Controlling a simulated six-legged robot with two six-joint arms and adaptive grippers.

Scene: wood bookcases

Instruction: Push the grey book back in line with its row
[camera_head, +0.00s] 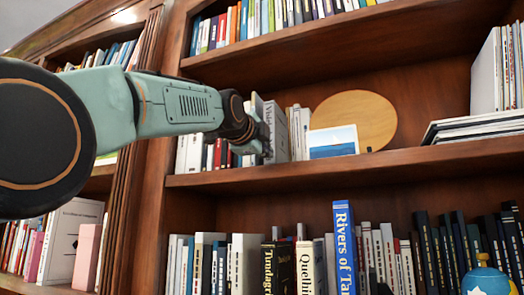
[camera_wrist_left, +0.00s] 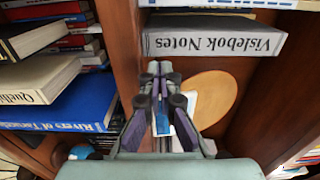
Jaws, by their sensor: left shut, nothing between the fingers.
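The grey book (camera_head: 276,132), with "Vislebok Notes" on its spine, stands on the middle shelf and sticks out past the thinner books beside it. It also shows in the left wrist view (camera_wrist_left: 215,43), its spine facing my gripper. My left gripper (camera_head: 264,142) is shut and empty, just in front of the grey book's spine and partly covering it. In the left wrist view the closed fingertips (camera_wrist_left: 153,68) are near one end of the spine; I cannot tell whether they touch it. My right gripper is not in view.
Right of the grey book stand pale books (camera_head: 299,122), a small picture (camera_head: 333,143) and a round wooden plate (camera_head: 366,112). The shelf board (camera_head: 400,165) runs below. On the lower shelf a blue book (camera_head: 345,250) rises above its neighbours. A wooden upright (camera_head: 135,170) stands at left.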

